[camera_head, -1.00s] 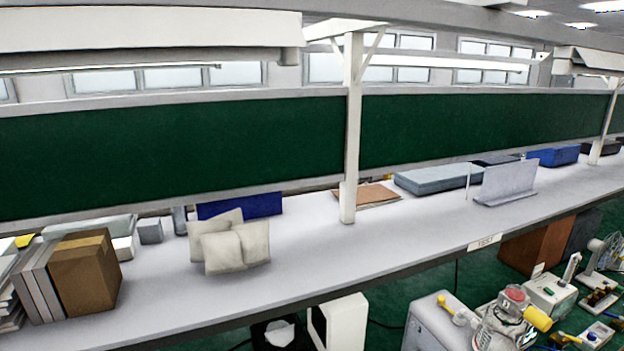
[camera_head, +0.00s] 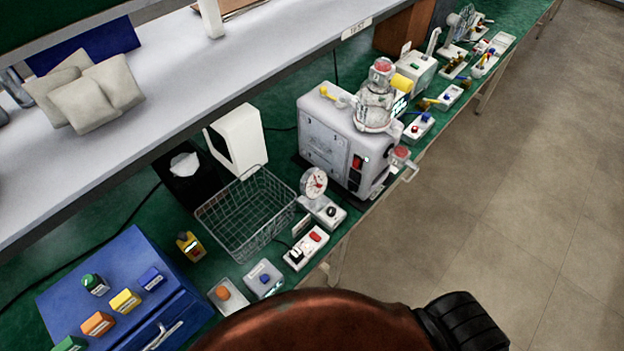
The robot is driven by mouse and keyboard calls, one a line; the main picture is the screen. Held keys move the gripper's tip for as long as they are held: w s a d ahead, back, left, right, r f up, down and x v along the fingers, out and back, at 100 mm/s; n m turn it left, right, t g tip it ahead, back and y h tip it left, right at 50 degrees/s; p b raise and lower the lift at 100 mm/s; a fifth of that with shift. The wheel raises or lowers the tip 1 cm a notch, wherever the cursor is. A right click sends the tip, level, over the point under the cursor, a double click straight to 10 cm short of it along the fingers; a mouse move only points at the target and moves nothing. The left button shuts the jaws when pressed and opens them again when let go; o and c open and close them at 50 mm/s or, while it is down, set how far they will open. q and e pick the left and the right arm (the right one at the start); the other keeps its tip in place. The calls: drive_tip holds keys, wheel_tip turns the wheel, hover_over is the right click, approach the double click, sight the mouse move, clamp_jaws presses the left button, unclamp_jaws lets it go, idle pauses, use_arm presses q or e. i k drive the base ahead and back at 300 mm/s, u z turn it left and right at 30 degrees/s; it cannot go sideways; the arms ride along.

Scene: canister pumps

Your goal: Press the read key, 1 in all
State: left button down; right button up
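Several small key boxes stand on the green bench; their labels are too small to read, so I cannot tell which is the read key. Near the front edge are a plate with an orange button (camera_head: 225,293), a grey box with a blue button (camera_head: 264,279) and a white box with a red button (camera_head: 306,248). A grey pump machine (camera_head: 333,137) carries a clear canister with a red top (camera_head: 377,100). Neither gripper is in view.
A wire basket (camera_head: 247,212) and a dial gauge (camera_head: 313,184) stand mid-bench. A blue case (camera_head: 112,265) with several coloured blocks is at lower left. A shelf (camera_head: 170,110) with pale cushions runs above the bench. The floor (camera_head: 500,220) at right is clear.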

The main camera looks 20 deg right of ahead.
sight(264, 278)
drive_tip(key=z, duration=0.45)
drive_tip(key=k, duration=1.1)
drive_tip(key=u, duration=0.3)
drive_tip(key=i, duration=0.7)
drive_tip(key=z, duration=0.1)
